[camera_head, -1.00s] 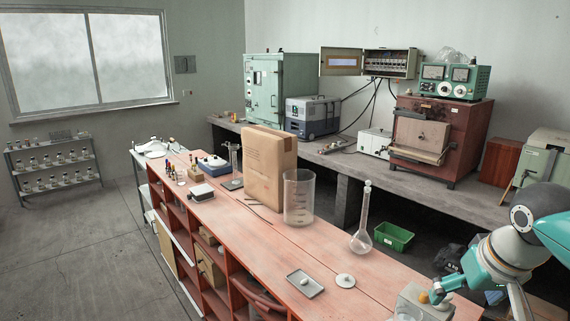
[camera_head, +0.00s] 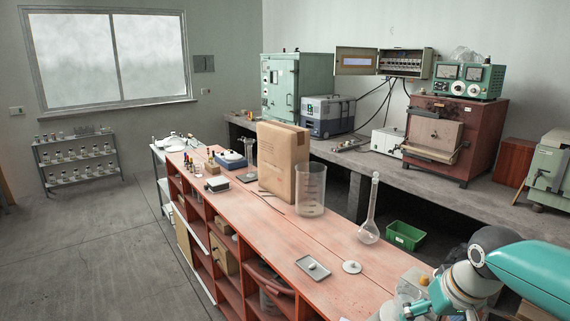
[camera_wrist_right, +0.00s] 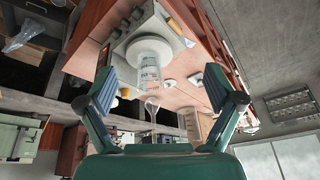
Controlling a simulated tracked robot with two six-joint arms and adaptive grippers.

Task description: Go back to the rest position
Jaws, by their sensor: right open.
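My right gripper (camera_wrist_right: 158,75) is open, its two fingers wide apart in the right wrist view with nothing gripped between them. In the head view my right arm reaches in from the lower right over the near end of the red bench (camera_head: 345,290), and its gripper is only partly seen at the bottom edge. A clear graduated beaker (camera_wrist_right: 150,72) on a white round pan (camera_wrist_right: 149,48) lies beyond the open fingers, apart from them as far as I can tell. The beaker (camera_head: 408,291) also shows in the head view. My left gripper is out of view.
On the bench stand a tall glass cylinder (camera_head: 310,190), a long-necked flask (camera_head: 370,215), a cardboard box (camera_head: 283,160), a small grey tray (camera_head: 313,268) and a white lid (camera_head: 351,267). A green crate (camera_head: 405,236) sits beyond. Floor at left is clear.

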